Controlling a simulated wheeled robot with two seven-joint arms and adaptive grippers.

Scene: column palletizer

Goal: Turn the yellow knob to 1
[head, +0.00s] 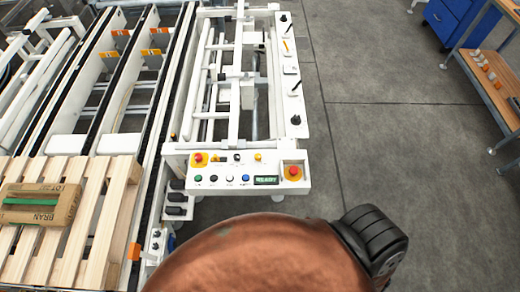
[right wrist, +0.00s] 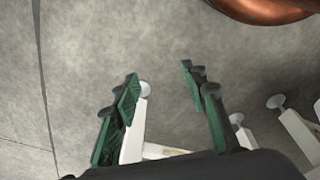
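The white control panel (head: 222,188) is in the middle of the head view. A small round yellow control (head: 258,157) sits in its upper row, and a yellow-and-black one (head: 217,158) is further left. I cannot tell which is the yellow knob, and any markings or pointer are too small to read. My right gripper (right wrist: 158,82) shows in the right wrist view with its two green-and-black fingers apart and nothing between them but floor and a white machine leg behind. Neither gripper shows in the head view.
Red emergency buttons (head: 198,159) (head: 293,172) sit on the panel, with a lower button row and a green display (head: 266,180) reading READY. A wooden pallet (head: 101,232) with a brown package (head: 40,203) lies left. A shelf (head: 495,85) stands right. Floor between is clear.

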